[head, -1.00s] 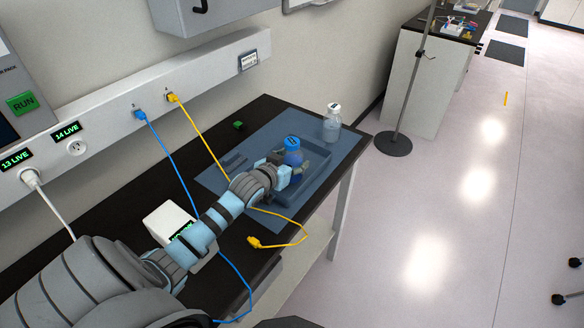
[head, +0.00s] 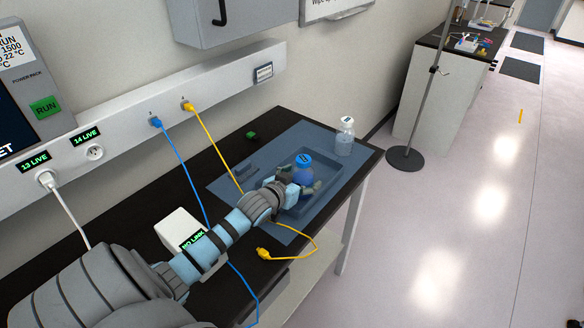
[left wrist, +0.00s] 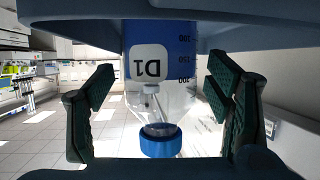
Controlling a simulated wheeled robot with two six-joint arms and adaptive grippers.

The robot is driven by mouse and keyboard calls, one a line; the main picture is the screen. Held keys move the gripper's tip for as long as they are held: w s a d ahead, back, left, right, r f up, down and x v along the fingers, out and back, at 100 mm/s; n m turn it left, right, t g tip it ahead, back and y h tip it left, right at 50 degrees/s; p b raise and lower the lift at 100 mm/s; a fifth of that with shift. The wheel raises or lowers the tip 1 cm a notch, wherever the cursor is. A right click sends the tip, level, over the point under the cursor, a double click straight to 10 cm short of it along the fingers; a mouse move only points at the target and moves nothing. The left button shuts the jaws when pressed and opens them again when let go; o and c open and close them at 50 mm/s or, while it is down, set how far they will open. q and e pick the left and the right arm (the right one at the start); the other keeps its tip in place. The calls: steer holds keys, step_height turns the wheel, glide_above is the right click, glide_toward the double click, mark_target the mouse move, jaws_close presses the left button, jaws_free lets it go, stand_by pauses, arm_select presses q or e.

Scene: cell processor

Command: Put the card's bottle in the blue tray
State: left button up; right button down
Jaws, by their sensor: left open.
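The blue-capped bottle (head: 302,179) holds blue liquid and stands upright, seemingly inside the blue tray (head: 335,178), though my gripper hides its base. In the left wrist view the bottle (left wrist: 176,100) appears upside down, with a D1 label and volume marks. My left gripper (head: 303,190) is open around the bottle; in the wrist view its fingers (left wrist: 164,112) stand on both sides with gaps. A second bottle (head: 345,141), clear with a white cap, stands on the mat beyond the tray. I cannot make out a card. My right gripper is not in view.
The blue mat (head: 225,187) lies on the black bench (head: 145,215). A white NO LINK box (head: 178,228), a loose yellow plug (head: 264,253) and blue and yellow cables lie near my left arm. A pole stand (head: 406,158) is on the floor right of the bench.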

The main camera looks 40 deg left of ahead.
arm_select(q)
steer(key=p+v, duration=0.2)
steer(key=v, duration=0.9)
steer(key=shift+w, duration=0.1)
steer(key=shift+w, duration=0.1)
